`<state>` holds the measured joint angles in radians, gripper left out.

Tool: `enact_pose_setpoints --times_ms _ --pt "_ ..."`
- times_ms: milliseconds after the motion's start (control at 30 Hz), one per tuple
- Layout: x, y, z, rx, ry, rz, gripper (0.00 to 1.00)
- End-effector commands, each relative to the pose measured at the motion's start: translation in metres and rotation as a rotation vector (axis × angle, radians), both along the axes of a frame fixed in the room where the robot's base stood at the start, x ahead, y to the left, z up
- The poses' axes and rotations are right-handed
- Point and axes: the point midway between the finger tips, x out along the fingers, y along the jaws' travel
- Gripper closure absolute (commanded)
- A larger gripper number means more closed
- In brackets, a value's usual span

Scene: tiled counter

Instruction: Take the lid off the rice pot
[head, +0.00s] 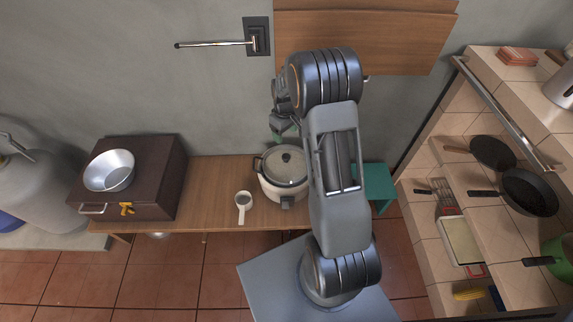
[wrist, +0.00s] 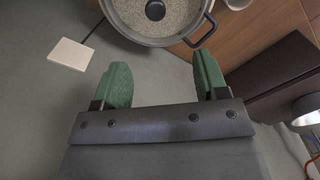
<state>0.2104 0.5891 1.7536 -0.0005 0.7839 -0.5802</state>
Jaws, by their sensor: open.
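The rice pot (head: 286,194) is a pale round cooker standing on the wooden bench, right of its middle. Its lid (head: 273,164) sits on top, see-through with a metal rim and a black knob (head: 286,157). In the wrist view the lid (wrist: 185,17) is at the top, cut off by the frame edge, with its knob (wrist: 155,10) near the centre line and a grainy surface showing through. My gripper (head: 277,134) is behind the pot, near the wall. Its green fingers (wrist: 163,68) are apart and empty, short of the lid in the wrist view.
A white handled cup (head: 243,203) stands left of the pot. A dark box (head: 158,165) with a metal bowl (head: 109,172) is further left. A wooden panel (head: 400,35) is on the wall above. Shelves with pans (head: 528,192) stand at the right.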

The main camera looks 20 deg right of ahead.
Motion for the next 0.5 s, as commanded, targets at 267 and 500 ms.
enact_pose_setpoints --times_ms 267,500 --pt "0.006 -0.009 -0.046 0.004 0.017 0.019 0.33" --pt "0.006 -0.009 -0.088 0.004 0.017 0.019 0.33"
